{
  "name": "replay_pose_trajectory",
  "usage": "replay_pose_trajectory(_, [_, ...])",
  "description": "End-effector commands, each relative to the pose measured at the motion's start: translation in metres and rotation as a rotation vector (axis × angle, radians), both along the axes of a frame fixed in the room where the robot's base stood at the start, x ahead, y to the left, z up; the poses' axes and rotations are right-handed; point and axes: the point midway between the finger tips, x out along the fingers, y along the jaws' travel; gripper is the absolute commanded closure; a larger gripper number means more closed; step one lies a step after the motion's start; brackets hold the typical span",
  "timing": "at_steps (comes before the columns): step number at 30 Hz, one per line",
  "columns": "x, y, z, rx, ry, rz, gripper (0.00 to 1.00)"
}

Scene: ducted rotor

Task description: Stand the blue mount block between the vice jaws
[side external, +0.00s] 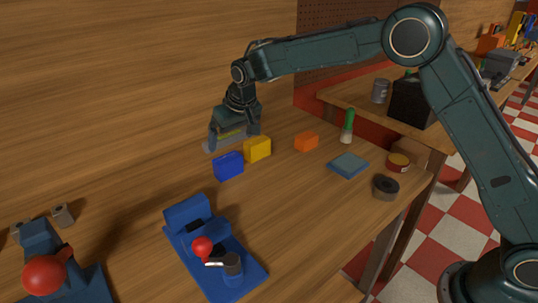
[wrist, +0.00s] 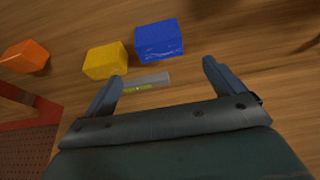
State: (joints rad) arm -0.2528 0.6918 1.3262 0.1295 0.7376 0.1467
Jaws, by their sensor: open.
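The blue mount block (side external: 229,166) lies on the wooden bench, just left of the yellow block; it also shows in the wrist view (wrist: 158,38). The blue vice (side external: 235,285) with a red ball knob stands nearer the camera, in front of the blue block. No block is visible between its jaws. My gripper (side external: 232,136) is open and empty, above the bench and behind the blue block. In the wrist view its two fingertips (wrist: 162,74) are spread apart, with the blue block beyond them, apart from both.
The yellow block (side external: 257,149) sits close beside the blue block, and the orange block (side external: 307,141) is farther right. A grey bar (wrist: 147,82) lies close to the gripper. A green-topped marker (side external: 347,127), blue-grey pad (side external: 348,165) and dark roll (side external: 385,188) are right.

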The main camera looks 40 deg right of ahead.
Motion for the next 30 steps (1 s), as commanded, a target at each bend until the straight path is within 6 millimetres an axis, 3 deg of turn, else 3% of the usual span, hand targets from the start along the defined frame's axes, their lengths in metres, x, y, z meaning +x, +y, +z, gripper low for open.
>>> replay_pose_trajectory(6, [-0.006,0.000,0.013,0.000,0.001,0.000,0.06])
replay_pose_trajectory(25, [-0.007,0.000,0.015,0.000,0.000,0.000,0.06])
replay_pose_trajectory(30, [-0.013,-0.005,0.025,0.002,-0.004,-0.001,0.06])
